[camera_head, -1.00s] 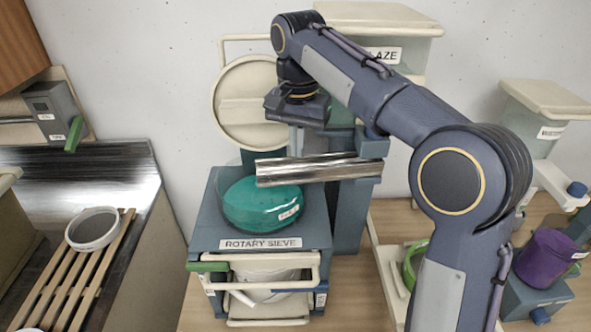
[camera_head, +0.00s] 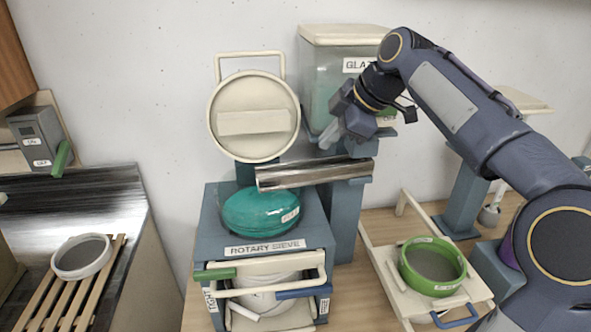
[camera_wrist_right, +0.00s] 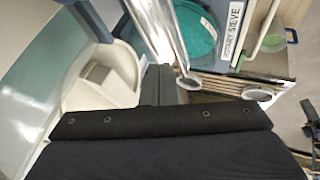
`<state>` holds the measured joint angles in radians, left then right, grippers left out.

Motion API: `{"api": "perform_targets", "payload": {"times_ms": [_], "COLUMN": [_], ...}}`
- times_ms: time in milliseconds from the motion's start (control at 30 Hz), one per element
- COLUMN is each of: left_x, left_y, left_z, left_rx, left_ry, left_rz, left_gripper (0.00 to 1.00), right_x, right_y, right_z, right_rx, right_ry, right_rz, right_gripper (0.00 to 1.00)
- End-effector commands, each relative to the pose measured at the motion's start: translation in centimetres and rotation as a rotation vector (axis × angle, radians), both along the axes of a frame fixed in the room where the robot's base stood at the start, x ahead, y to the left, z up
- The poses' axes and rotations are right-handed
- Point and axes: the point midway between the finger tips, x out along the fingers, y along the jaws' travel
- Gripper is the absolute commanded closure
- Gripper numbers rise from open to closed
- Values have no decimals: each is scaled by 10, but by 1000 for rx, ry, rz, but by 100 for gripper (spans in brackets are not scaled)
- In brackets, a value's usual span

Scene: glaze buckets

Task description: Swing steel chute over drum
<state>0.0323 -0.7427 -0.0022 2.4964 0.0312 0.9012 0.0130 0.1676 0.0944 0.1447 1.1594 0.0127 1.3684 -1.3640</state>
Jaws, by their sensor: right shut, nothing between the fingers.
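The steel chute (camera_head: 312,174) is a shiny trough on a blue-grey post. Its left end reaches over the back right part of the teal drum (camera_head: 258,212), as seen from the head. The drum sits on the rotary sieve stand (camera_head: 262,247). My right gripper (camera_head: 329,136) is shut and empty, above and behind the chute in the picture, in front of the glaze bin. In the right wrist view, the chute (camera_wrist_right: 160,30) runs beside the drum (camera_wrist_right: 196,32), and dark gripper parts (camera_wrist_right: 159,84) show. My left gripper is out of view.
The glaze bin (camera_head: 325,75) stands close behind my right gripper. A round cream lid (camera_head: 253,140) stands upright behind the drum. A green-rimmed sieve (camera_head: 433,266) rests on a tray to the right. A slatted rack (camera_head: 110,262) is at the left.

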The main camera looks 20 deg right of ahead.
Motion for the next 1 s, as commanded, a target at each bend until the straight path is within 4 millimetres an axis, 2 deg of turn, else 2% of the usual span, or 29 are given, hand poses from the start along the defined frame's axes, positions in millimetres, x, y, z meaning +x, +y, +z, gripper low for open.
{"api": "perform_targets", "payload": {"times_ms": [200,700,1000], "left_x": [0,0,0], "left_y": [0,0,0], "left_z": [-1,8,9], "left_rx": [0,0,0], "left_ry": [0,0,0], "left_rz": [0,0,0], "left_gripper": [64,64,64], "right_x": [1,42,50], "right_y": [-3,22,27], "right_z": [-2,-66,-78], "right_rx": [-40,-39,-39], "right_ry": [-48,-43,-47], "right_rz": [61,61,59], "right_gripper": [100,100,100]}}
